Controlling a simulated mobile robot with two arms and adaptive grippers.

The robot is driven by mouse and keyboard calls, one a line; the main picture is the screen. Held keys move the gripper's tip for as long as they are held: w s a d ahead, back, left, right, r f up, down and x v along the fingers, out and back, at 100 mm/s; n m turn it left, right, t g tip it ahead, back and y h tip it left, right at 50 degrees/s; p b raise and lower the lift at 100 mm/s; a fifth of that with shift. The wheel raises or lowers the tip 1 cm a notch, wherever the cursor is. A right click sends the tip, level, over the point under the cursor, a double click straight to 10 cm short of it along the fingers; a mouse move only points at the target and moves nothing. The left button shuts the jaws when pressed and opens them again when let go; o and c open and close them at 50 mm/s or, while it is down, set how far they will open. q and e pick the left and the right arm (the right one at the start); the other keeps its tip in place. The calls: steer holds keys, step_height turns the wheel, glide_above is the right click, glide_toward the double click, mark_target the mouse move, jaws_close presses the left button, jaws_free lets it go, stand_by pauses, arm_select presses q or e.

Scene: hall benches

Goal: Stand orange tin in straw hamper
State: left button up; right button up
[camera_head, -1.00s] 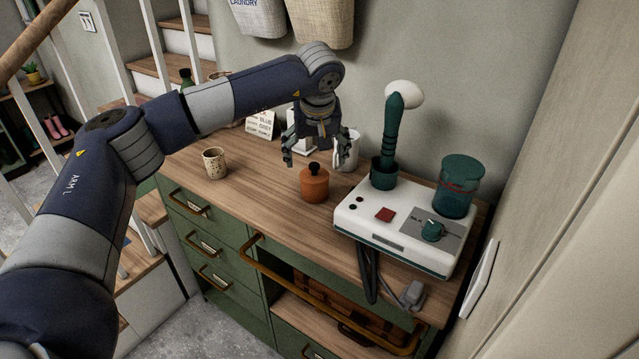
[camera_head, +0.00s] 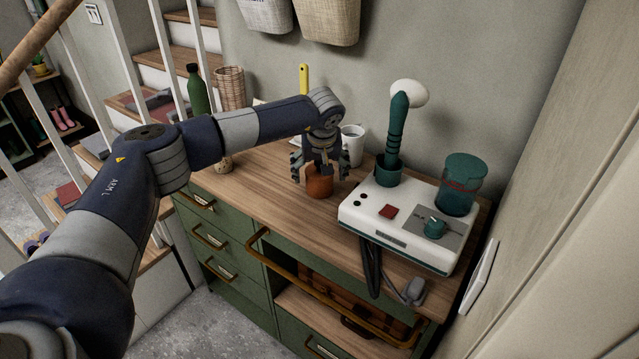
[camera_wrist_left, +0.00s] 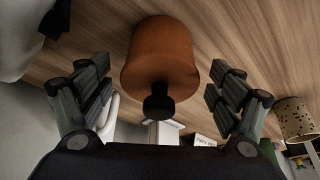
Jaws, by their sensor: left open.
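The orange tin (camera_head: 320,186) stands upright on the wooden top of the green cabinet. In the left wrist view the tin (camera_wrist_left: 160,50) has a black knob and lies between the spread fingers. My left gripper (camera_head: 320,172) is open and low over the tin, with a finger on either side and gaps showing in the left wrist view (camera_wrist_left: 159,68). It hides the tin's upper part in the head view. A straw-coloured woven hamper (camera_head: 328,20) hangs on the wall behind, its top cut off by the picture edge. My right gripper is out of view.
A white appliance (camera_head: 385,218) with a green jar (camera_head: 463,185) stands right of the tin. A white mug (camera_head: 353,146) is close behind the gripper. A paler hamper (camera_head: 266,14) hangs beside the straw one. A green bottle (camera_head: 197,90) and wicker basket (camera_head: 229,88) stand at back left.

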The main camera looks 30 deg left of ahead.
arm_select(q)
steer(key=c, duration=1.2)
